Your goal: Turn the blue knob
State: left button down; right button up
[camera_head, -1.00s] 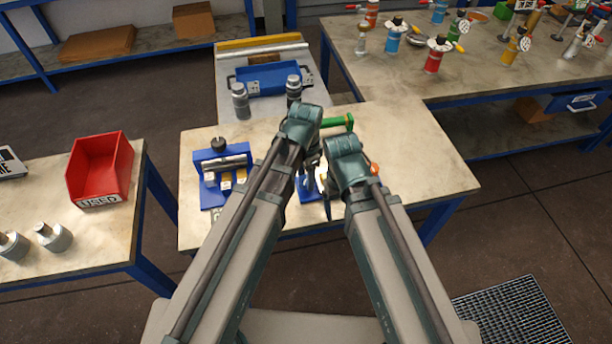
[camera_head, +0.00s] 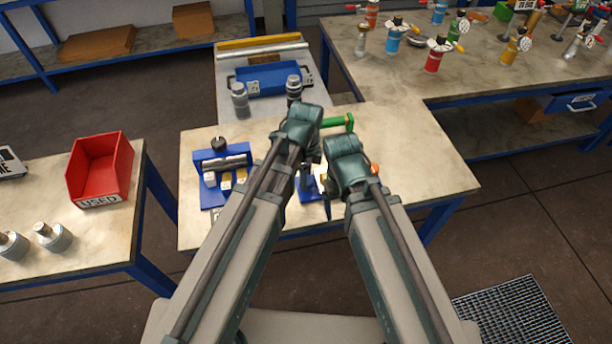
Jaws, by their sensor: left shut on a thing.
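A blue part (camera_head: 307,190) stands on the near workbench (camera_head: 415,150), low between my two forearms. I cannot make out a knob shape on it, since my arms cover much of it. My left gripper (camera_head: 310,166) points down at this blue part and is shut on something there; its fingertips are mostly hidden. My right arm's wrist is just to the right. A dark piece (camera_head: 327,205) shows below it, but the right gripper's fingers cannot be made out. A green cylinder (camera_head: 338,123) lies behind the wrists, and a small orange part (camera_head: 375,169) shows beside the right wrist.
A blue stand (camera_head: 216,165) with a grey bar is left of my left forearm. Behind are two grey cylinders (camera_head: 240,102) and a blue tray (camera_head: 268,78). A red bin (camera_head: 100,168) is on the left table. Flanged vessels (camera_head: 436,56) stand at back right. The workbench's right part is clear.

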pick_arm(q)
jog(key=shift+m, duration=0.5)
jog(key=shift+c, duration=1.4)
grip_release()
notch_tip(320, 180, up, 14)
jog(key=p, duration=1.4)
jog(key=shift+f, duration=0.2)
notch_tip(320, 180, down, 13)
jog(key=b, duration=1.3)
jog(key=shift+f+b, duration=0.15)
jog(key=shift+b, duration=0.2)
